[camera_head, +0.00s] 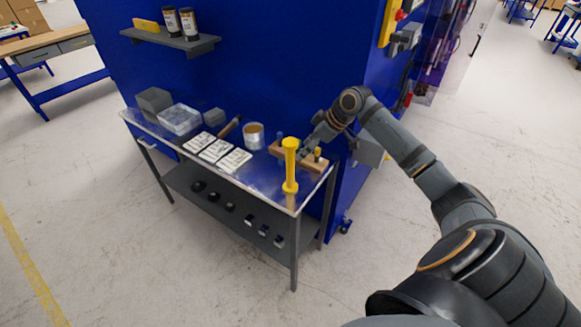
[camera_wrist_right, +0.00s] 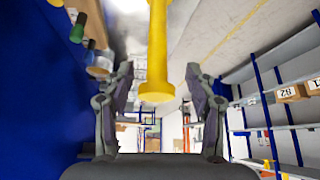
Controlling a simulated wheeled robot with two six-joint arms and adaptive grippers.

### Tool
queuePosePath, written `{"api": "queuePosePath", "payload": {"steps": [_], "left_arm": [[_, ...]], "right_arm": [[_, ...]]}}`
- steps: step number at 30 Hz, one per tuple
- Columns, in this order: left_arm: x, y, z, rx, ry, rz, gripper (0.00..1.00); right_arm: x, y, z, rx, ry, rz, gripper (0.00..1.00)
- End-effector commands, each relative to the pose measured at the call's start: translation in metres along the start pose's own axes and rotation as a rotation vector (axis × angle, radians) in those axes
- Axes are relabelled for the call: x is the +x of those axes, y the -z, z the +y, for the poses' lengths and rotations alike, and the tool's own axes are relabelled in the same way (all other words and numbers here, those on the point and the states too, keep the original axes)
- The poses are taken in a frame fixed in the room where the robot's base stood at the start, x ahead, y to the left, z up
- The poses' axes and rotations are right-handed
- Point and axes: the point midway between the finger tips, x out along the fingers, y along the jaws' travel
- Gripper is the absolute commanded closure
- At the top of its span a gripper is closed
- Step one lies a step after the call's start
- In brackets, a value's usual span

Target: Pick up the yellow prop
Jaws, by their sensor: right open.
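The yellow prop (camera_head: 291,168) stands upright near the right front corner of the metal table, with a round cap and a wider foot. In the head view my right gripper (camera_head: 307,149) is just behind and to the right of its upper part. In the right wrist view the yellow prop (camera_wrist_right: 157,45) reaches in from the top, and its round end lies between the two spread fingers of my right gripper (camera_wrist_right: 159,76). A gap shows on both sides, so the fingers look clear of it. My left gripper is in neither view.
The metal table (camera_head: 272,187) also holds a wooden block with tools (camera_head: 313,164), a can (camera_head: 253,136), white cards (camera_head: 216,150), a clear box (camera_head: 180,119) and a grey block (camera_head: 154,102). A blue wall (camera_head: 260,60) rises close behind. Floor is open in front.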

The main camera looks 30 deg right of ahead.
Motion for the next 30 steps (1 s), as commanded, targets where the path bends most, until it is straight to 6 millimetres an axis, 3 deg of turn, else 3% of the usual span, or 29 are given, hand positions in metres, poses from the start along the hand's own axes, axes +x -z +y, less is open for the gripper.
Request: {"api": "queuePosePath", "payload": {"steps": [6, 13, 21, 29, 30], "left_arm": [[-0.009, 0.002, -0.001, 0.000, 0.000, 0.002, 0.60], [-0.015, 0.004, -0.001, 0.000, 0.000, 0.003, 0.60], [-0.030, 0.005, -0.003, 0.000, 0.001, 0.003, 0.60], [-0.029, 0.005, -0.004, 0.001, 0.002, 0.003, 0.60], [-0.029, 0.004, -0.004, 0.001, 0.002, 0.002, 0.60]], "right_arm": [[0.031, 0.002, -0.001, 0.002, 0.003, 0.003, 0.44], [0.041, 0.002, 0.000, 0.004, 0.003, 0.001, 0.44], [0.083, 0.000, 0.003, 0.002, 0.002, 0.001, 0.44], [0.087, -0.002, 0.003, 0.000, -0.001, -0.001, 0.44], [0.087, -0.002, 0.003, 0.000, -0.001, -0.001, 0.49]]}}
